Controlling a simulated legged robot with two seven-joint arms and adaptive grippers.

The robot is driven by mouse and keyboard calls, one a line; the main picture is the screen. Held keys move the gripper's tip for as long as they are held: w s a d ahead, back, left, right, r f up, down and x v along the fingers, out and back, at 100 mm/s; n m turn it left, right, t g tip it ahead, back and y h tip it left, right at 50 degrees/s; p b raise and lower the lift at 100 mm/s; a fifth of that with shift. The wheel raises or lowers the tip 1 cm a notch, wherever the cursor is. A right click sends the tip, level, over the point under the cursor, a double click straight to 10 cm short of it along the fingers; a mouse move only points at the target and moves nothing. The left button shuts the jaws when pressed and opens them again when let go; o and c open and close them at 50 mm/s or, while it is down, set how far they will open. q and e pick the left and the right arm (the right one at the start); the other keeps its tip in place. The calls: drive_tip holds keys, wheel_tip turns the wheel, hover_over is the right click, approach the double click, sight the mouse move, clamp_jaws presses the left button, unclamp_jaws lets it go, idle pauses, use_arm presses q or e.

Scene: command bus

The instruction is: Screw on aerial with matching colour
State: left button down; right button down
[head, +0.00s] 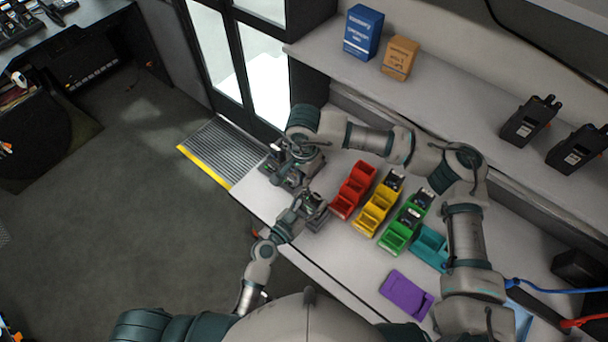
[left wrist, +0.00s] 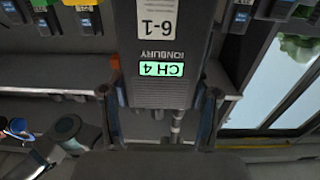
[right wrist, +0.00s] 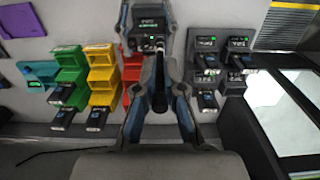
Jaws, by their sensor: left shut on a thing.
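My left gripper (left wrist: 160,110) is shut on a dark radio (left wrist: 163,84) with a lit green "CH 4" display and a white "6-1" label. In the head view the left gripper (head: 312,205) is at the bench's left end. My right gripper (right wrist: 160,75) is close to the radio's end in the right wrist view. A black aerial (right wrist: 160,95) lies between its fingers, in line with the radio (right wrist: 152,22). I cannot tell whether the fingers press on the aerial or whether it touches the radio. Any colour mark on the aerial is hidden.
Red (head: 354,189), yellow (head: 377,208), green (head: 399,232) and teal (head: 430,247) bins stand on the bench beneath my right arm. A purple bin (head: 407,294) is nearer. Several radios (right wrist: 222,62) stand at the bench's far left end. A shelf (head: 455,92) runs along the back.

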drive_tip(key=m, duration=0.9)
drive_tip(key=c, duration=1.2)
unclamp_jaws()
wheel_tip(320, 180, up, 12)
use_arm(q)
drive_tip(key=shift+c, duration=1)
unclamp_jaws()
